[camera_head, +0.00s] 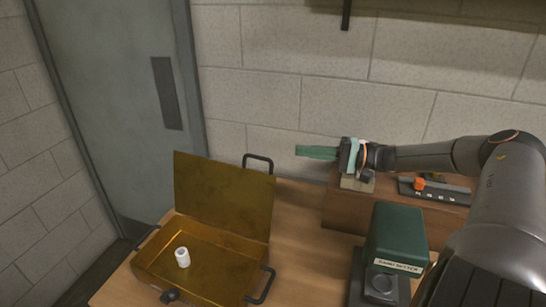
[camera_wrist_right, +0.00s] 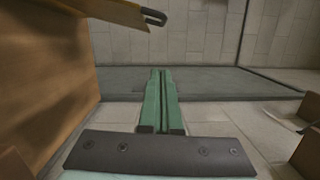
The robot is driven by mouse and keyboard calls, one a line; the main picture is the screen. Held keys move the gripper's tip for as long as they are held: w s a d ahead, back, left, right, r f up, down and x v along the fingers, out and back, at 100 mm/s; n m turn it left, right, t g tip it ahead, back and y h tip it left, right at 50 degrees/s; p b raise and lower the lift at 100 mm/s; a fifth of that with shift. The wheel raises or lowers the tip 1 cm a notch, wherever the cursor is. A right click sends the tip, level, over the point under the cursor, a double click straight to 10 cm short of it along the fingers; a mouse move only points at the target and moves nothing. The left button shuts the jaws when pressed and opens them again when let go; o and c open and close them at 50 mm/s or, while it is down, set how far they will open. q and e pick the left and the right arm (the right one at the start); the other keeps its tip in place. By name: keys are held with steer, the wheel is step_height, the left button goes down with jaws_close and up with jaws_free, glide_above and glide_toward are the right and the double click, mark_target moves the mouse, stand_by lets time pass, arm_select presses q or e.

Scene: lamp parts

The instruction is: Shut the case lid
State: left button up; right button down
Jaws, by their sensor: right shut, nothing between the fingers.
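The brass-coloured case (camera_head: 200,265) stands open on the table, its lid (camera_head: 225,203) raised and leaning slightly back. The lid has a dark handle (camera_head: 258,163) at its top right. A small white cylinder (camera_head: 182,257) is inside the case. My right gripper (camera_head: 300,151) points left, above and to the right of the lid, apart from it. Its green fingers (camera_wrist_right: 161,100) are shut and empty. In the right wrist view, a brass-coloured edge with a dark handle (camera_wrist_right: 154,17) shows at upper left. My left gripper is not in view.
A dark green box-shaped device (camera_head: 397,238) stands on the table (camera_head: 308,225) to the right of the case. A brown raised block (camera_head: 345,212) with a panel (camera_head: 437,190) is behind it. A grey door (camera_head: 125,100) and block wall are behind the table.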

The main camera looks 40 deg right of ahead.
steer(key=w+a, duration=0.4)
steer(key=a, duration=0.4)
steer(key=shift+r, duration=0.25)
stand_by(0.7)
